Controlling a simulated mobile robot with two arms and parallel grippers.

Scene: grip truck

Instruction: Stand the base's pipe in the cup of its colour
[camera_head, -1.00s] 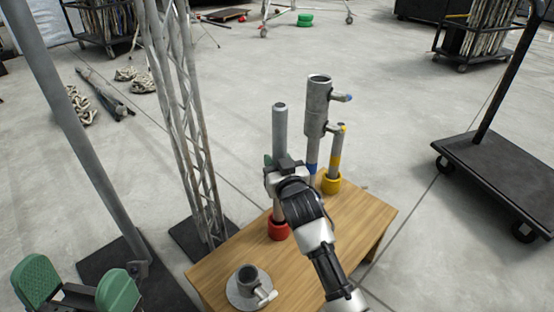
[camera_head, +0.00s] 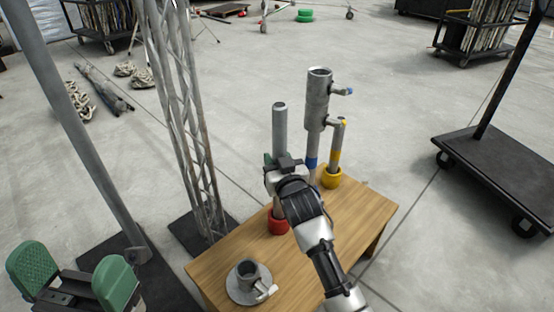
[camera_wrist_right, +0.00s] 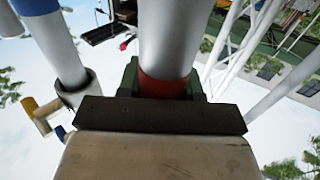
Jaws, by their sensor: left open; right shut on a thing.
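A grey pipe (camera_head: 280,125) stands upright with its lower end at the red cup (camera_head: 278,226) on the wooden table. My right gripper (camera_head: 284,168) is shut around this pipe above the cup. The right wrist view shows its red band (camera_wrist_right: 164,86) at the jaws. How deep the pipe sits in the cup is hidden. The base, a grey disc with a short socket and side clamp (camera_head: 247,285), lies at the table's front, apart from the pipe. A yellow-banded pipe (camera_head: 336,145) stands in the yellow cup (camera_head: 331,179). My left gripper (camera_head: 75,283) is open and empty at lower left.
A blue-banded pipe (camera_head: 312,163) carrying a thick tube (camera_head: 318,97) stands close behind my right gripper; its foot is hidden. The wooden table (camera_head: 335,235) has bare room at its right front. A lattice truss (camera_head: 190,140) stands left of the table and a cart (camera_head: 500,175) right.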

